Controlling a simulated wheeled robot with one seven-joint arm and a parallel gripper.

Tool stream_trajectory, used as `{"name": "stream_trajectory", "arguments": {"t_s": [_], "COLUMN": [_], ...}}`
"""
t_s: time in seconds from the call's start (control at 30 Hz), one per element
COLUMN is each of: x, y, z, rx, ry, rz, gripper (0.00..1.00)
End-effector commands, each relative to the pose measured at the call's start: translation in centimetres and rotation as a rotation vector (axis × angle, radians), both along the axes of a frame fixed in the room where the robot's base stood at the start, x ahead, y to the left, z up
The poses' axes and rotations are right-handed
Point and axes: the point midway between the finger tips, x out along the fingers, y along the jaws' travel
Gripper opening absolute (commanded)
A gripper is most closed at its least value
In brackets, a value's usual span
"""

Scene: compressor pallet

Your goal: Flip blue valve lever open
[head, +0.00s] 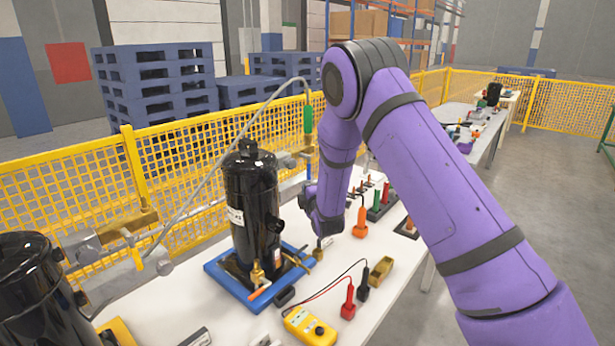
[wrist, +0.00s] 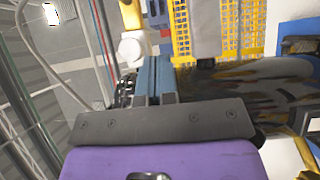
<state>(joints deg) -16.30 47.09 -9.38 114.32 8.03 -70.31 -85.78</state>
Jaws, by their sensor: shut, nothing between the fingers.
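My gripper (wrist: 153,72) is shut and empty; its two blue-grey fingers lie side by side in the wrist view. In the head view my wrist is just right of the black compressor (head: 252,205), and the fingertips are not clear there. The compressor stands upright on a blue base (head: 228,283). Its dark, shiny body (wrist: 250,90) lies sideways to the right of the fingers in the wrist view. A brass valve (head: 258,274) with an orange lever (head: 259,292) is low on its front. I cannot make out the blue valve lever in either view; my arm may hide it.
A yellow meter (head: 310,326) with red and black leads lies on the white table (head: 226,322). A green handle (head: 307,118) hangs on a grey hose beside my arm. A second black tank (head: 40,290) stands at left. Yellow mesh fencing (head: 70,196) runs behind.

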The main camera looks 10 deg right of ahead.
Motion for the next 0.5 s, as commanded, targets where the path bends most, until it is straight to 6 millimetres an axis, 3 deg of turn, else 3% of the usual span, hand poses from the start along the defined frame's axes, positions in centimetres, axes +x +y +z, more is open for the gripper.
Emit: {"name": "stream_trajectory", "arguments": {"t_s": [0.4,0.5], "x": [7.8,8.9], "y": [0.2,-0.9], "z": [0.0,0.0], "rx": [0.0,0.0], "ry": [-0.001,-0.001], "rz": [-0.001,-0.004], "gripper": [0.0,0.0]}}
